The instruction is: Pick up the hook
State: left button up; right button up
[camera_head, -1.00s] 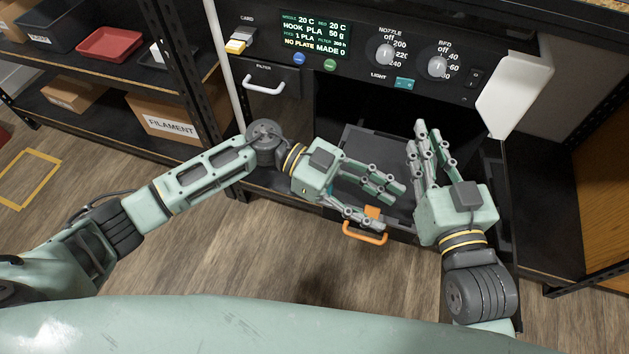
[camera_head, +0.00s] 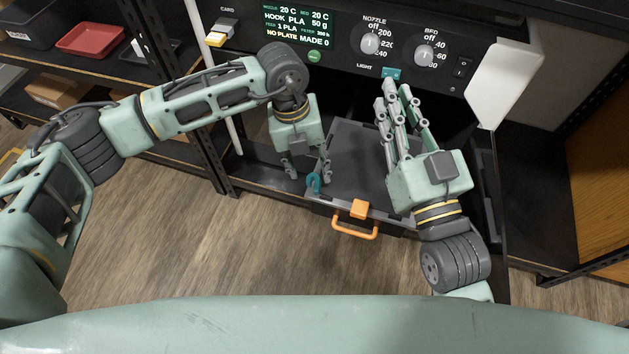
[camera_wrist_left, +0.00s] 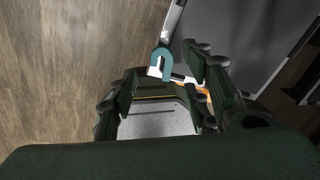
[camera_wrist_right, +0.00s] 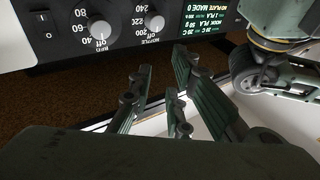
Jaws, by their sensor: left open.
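The hook (camera_head: 314,183) is a small teal curved piece at the front left corner of the dark plate (camera_head: 350,160). It also shows in the left wrist view (camera_wrist_left: 161,62), at the plate's edge beyond my fingers. My left gripper (camera_head: 307,172) points down with its fingers apart, just above and beside the hook. No grip on the hook shows. My right gripper (camera_head: 393,103) has its fingers apart over the right side of the plate, pointing toward the printer, with nothing seen between them.
An orange handle (camera_head: 355,233) juts from the plate's front edge. The printer's control panel (camera_head: 405,50) stands behind, with a white open door (camera_head: 502,82) at right. Shelving with a red tray (camera_head: 90,40) is at left. The floor in front is clear.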

aim_at(312, 186)
pick_arm(q)
jog(key=f, duration=0.1)
jog(key=f+b, duration=0.1)
jog(key=f, duration=0.1)
jog(key=d+f, duration=0.1)
jog(key=shift+s+f, duration=0.2)
jog(key=shift+s, duration=0.1)
pick_arm(e)
jog(key=s+r+t+y, duration=0.1)
jog(key=s+r+t, duration=0.2)
jog(key=r, duration=0.4)
jog(key=shift+s+t+y, duration=0.15)
jog(key=shift+t+y, duration=0.15)
jog(key=shift+t, duration=0.4)
pick_arm(q)
jog(key=shift+c, duration=0.2)
jog(key=c, duration=0.8)
